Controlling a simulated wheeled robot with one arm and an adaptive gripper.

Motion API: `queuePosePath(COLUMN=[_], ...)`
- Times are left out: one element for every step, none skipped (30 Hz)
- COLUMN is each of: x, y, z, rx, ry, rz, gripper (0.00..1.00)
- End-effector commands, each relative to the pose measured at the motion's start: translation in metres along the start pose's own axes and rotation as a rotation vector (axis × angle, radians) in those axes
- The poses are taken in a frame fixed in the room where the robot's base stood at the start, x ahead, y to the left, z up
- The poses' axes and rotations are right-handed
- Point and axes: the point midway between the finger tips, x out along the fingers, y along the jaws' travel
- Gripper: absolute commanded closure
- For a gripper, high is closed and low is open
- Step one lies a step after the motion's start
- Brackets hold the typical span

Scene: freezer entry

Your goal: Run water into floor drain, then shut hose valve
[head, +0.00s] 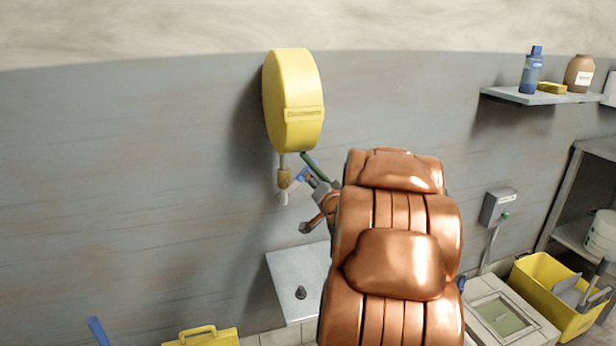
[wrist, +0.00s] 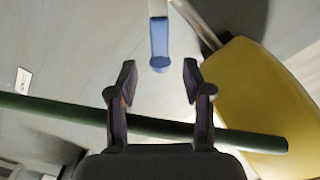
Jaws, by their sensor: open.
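The yellow hose reel (head: 293,100) hangs on the grey wall, and its yellow side fills the right of the wrist view (wrist: 262,105). Below it is a pipe with a brass-coloured valve body (head: 284,179). A blue valve lever (wrist: 159,45) shows just beyond the fingertips, roughly centred between them. My gripper (wrist: 159,78) is open and empty, close to the lever without visibly holding it. The green hose (wrist: 60,113) crosses beneath the fingers in the wrist view; a short length shows under the reel (head: 316,167). My arm hides part of this area in the head view.
A pale box with a greenish recess (head: 503,315) and a yellow bucket (head: 545,290) stand at lower right. A shelf (head: 540,97) with bottles is upper right. A yellow case (head: 205,338) is at the bottom.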

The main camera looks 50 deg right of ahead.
Motion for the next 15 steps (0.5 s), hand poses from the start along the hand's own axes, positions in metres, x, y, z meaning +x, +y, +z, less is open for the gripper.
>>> queuePosePath(x=[0.000,0.001,0.002,0.004,0.006,0.009,0.012,0.015,0.020,0.024,0.028,0.034,0.038,0.042,0.047], y=[0.002,0.002,0.002,0.002,0.001,0.001,0.001,0.001,0.002,0.002,0.002,0.001,0.001,0.000,0.000], z=[-0.002,-0.003,-0.004,-0.004,-0.004,-0.004,-0.004,-0.004,-0.003,-0.003,-0.002,-0.003,-0.004,-0.004,-0.004], rx=[0.006,0.008,0.010,0.011,0.011,0.011,0.011,0.012,0.013,0.013,0.013,0.011,0.011,0.010,0.010], ry=[0.008,0.011,0.013,0.014,0.014,0.013,0.012,0.012,0.010,0.010,0.009,0.010,0.011,0.012,0.012], rz=[-0.006,-0.010,-0.014,-0.015,-0.016,-0.016,-0.015,-0.014,-0.013,-0.013,-0.013,-0.013,-0.014,-0.015,-0.015], gripper=[0.50,0.50,0.50,0.50,0.50,0.50,0.50,0.50,0.50,0.50,0.50,0.50,0.50,0.50,0.50])
